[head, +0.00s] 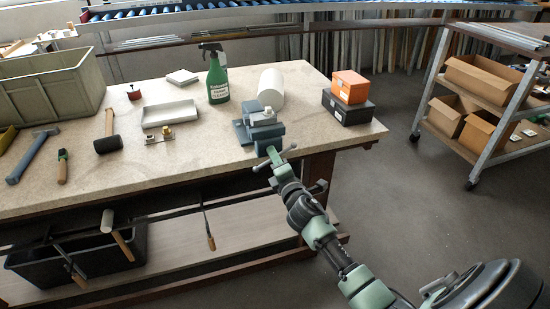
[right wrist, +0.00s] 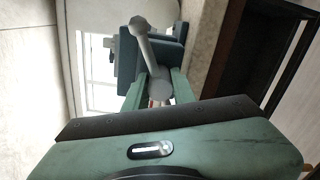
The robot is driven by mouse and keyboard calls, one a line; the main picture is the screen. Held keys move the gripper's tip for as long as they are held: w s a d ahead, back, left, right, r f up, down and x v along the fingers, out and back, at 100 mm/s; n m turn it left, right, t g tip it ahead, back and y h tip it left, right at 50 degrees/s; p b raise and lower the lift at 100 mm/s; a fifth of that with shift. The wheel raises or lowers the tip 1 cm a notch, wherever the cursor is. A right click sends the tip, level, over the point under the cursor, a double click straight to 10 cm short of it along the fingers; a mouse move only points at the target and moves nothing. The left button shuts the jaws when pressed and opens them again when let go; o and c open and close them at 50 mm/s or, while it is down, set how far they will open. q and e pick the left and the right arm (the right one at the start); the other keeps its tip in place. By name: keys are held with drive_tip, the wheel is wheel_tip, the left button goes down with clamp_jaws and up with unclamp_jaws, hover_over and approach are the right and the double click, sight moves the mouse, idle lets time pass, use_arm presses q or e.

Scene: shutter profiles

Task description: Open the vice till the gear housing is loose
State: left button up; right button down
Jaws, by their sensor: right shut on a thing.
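The blue-grey vice (head: 262,135) is at the front edge of the bench, and it also shows in the right wrist view (right wrist: 168,52). A small light-grey piece, seemingly the gear housing (head: 263,117), sits at the top of the vice's jaws; whether there is any gap beside it is too small to tell. My right gripper (head: 276,162) is at the front of the vice, shut on the vice handle. In the right wrist view, the grey handle bar (right wrist: 146,45) with its knobbed end runs up from between the fingers (right wrist: 158,88). My left gripper is not in view.
On the bench (head: 200,160) are a green spray bottle (head: 217,82), a white cylinder (head: 271,87), an orange box (head: 350,87) on a black box (head: 348,110), a grey tray (head: 170,113) and a black mallet (head: 108,144). A cart (head: 490,100) with cartons stands right.

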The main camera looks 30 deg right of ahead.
drive_tip(key=shift+w+r, duration=0.1)
drive_tip(key=shift+r, duration=0.15)
drive_tip(key=c, duration=1.3)
unclamp_jaws()
drive_tip(key=shift+c, duration=0.2)
drive_tip(key=shift+o, duration=0.9)
drive_tip(key=shift+w+f, duration=0.1)
drive_tip(key=shift+f, duration=0.1)
drive_tip(key=v, duration=0.8)
drive_tip(key=shift+b, duration=0.3)
drive_tip(key=shift+w, duration=0.1)
